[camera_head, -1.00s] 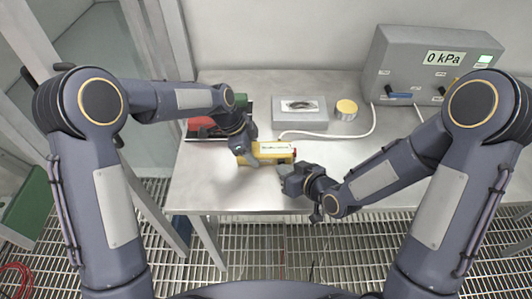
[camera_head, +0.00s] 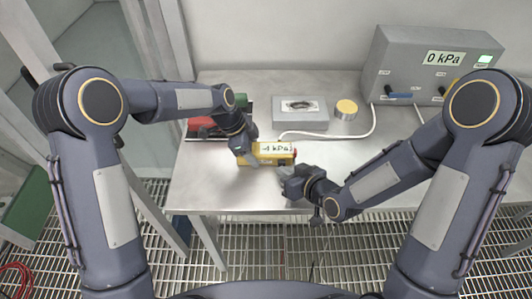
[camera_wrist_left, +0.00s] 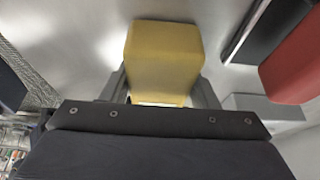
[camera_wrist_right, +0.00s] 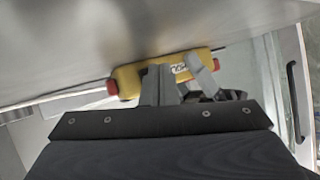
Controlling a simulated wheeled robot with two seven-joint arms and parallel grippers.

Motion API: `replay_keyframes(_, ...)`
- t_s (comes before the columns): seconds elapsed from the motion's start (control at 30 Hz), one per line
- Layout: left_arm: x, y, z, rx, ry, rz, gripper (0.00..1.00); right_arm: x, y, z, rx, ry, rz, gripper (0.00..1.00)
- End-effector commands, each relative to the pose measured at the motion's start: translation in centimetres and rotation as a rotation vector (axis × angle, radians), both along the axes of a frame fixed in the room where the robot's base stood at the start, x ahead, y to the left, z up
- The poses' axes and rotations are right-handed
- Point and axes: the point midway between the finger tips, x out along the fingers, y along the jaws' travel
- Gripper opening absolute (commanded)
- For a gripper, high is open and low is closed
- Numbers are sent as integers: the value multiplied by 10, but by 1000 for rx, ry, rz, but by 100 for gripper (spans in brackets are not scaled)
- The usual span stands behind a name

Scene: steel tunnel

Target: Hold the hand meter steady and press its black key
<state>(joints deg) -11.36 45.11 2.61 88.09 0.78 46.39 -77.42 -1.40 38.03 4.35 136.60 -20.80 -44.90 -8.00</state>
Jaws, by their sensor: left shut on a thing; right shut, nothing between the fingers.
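The yellow hand meter (camera_head: 278,159) lies on the steel table, with a display reading about "-1 kPa", its first sign small and blurred, and a red end on its right. My left gripper (camera_head: 245,158) is shut on the meter's left end, and the left wrist view shows the yellow body (camera_wrist_left: 165,60) between its fingers. My right gripper (camera_head: 288,175) is shut and empty at the meter's near side. In the right wrist view its fingertips (camera_wrist_right: 172,80) overlap the meter's face (camera_wrist_right: 135,80). The black key is hidden, and I cannot tell whether the fingers touch it.
A grey box (camera_head: 478,60) reading "0 kPa" stands at the back right, with a pale hose (camera_head: 372,125) running from it. A grey block (camera_head: 300,118) and a yellow-topped cylinder (camera_head: 346,109) stand behind the meter. Red and green items (camera_head: 200,124) lie behind my left gripper.

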Motion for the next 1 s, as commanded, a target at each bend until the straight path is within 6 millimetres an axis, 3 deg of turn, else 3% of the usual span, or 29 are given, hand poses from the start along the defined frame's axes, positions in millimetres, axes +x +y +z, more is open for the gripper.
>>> replay_keyframes(0.17,1,0,0,0,-1,2,27,-5,0,0,0,1,1,0)
replay_keyframes(0.7,1,1,0,0,-2,3,27,-56,0,-1,1,2,2,0)
replay_keyframes(1.0,1,1,0,0,-2,3,27,-61,0,0,0,1,1,0)
